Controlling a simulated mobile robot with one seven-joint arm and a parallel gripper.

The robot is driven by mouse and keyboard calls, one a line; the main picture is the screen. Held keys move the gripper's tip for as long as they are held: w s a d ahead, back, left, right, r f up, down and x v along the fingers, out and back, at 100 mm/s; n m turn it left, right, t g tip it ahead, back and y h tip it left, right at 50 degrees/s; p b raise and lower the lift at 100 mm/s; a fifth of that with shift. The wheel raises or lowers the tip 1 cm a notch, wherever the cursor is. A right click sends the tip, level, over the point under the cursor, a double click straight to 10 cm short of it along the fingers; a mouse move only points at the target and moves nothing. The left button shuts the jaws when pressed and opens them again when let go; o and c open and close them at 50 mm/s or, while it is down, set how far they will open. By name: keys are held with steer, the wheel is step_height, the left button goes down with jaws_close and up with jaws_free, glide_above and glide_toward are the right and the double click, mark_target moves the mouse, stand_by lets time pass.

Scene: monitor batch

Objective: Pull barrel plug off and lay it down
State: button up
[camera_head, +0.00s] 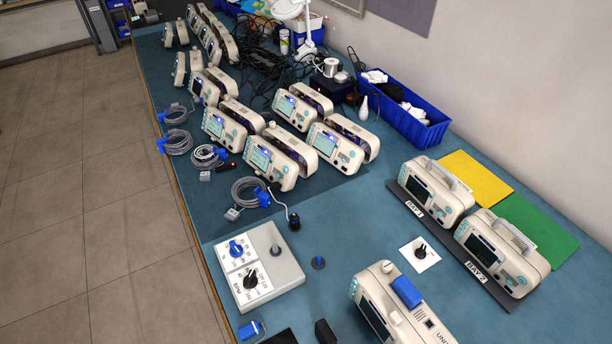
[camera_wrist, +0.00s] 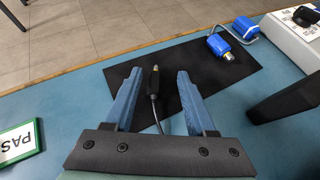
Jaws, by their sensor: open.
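In the wrist view my gripper (camera_wrist: 159,73) is open, with its two blue fingers spread apart. A slim black barrel plug (camera_wrist: 154,84) with a small light-coloured tip shows in the gap between the fingers, apart from both. Its thin grey cable (camera_wrist: 157,124) runs down toward the gripper's dark crossbar and is hidden there. A black mat (camera_wrist: 225,76) lies behind and below them. I cannot tell the plug's height above the mat or whether its tip sits in anything. My gripper does not show in the head view.
A black block (camera_wrist: 285,98) stands right of my gripper. A white and green card (camera_wrist: 17,144) lies left. A pump unit (camera_head: 395,310) and a dial box (camera_head: 285,272) stand nearby.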

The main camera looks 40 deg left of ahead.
step_height(320, 180, up, 8)
steer(key=p, duration=0.6)
steer(key=shift+r, duration=0.25)
